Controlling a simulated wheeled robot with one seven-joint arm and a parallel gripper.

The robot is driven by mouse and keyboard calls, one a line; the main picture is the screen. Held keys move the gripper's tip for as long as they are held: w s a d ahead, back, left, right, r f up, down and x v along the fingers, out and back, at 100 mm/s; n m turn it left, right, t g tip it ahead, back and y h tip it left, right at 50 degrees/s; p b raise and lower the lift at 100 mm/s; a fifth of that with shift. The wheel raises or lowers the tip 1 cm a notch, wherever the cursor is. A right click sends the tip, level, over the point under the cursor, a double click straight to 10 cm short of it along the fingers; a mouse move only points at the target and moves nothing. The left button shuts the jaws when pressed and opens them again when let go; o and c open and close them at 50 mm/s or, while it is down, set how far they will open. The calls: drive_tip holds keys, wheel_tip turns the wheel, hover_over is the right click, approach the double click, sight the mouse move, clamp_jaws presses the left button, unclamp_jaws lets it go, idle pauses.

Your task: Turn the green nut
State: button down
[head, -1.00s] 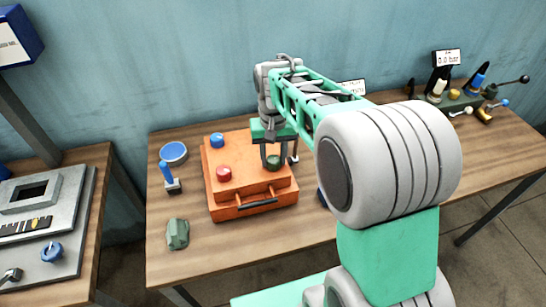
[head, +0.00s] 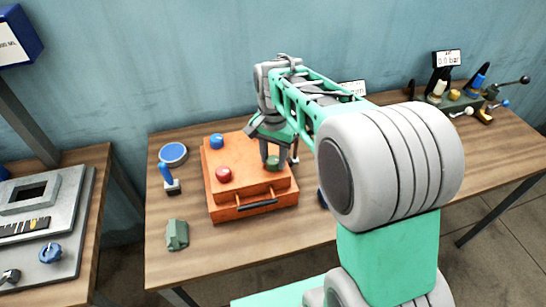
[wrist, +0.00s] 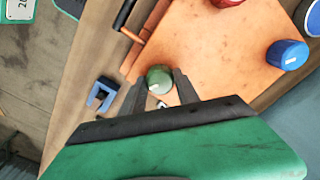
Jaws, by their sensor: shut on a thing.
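The green nut (head: 272,163) sits on the top of the orange box (head: 225,197), near its right side. In the wrist view the green nut (wrist: 158,79) has a pale mark on its top and lies between my two fingertips. My gripper (head: 271,160) points down from above and is shut on the green nut. In the wrist view my gripper (wrist: 158,84) has one dark finger on each side of the nut. My arm hides part of the table to the right of the box.
A red nut (head: 224,174) and a blue nut (head: 217,141) stand on the same box. A blue-topped round tin (head: 173,154), a blue-handled tool (head: 169,178) and a green block (head: 177,235) lie left of it. A blue clip-like part (wrist: 101,95) is near the box.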

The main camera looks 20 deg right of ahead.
sight(273, 159)
idle(0.3)
drive_tip(key=c, duration=0.9)
unclamp_jaws()
drive_tip(key=shift+r, duration=0.1)
wheel_tip(273, 159, up, 8)
drive_tip(key=shift+f+b, duration=0.15)
drive_tip(key=shift+b, duration=0.35)
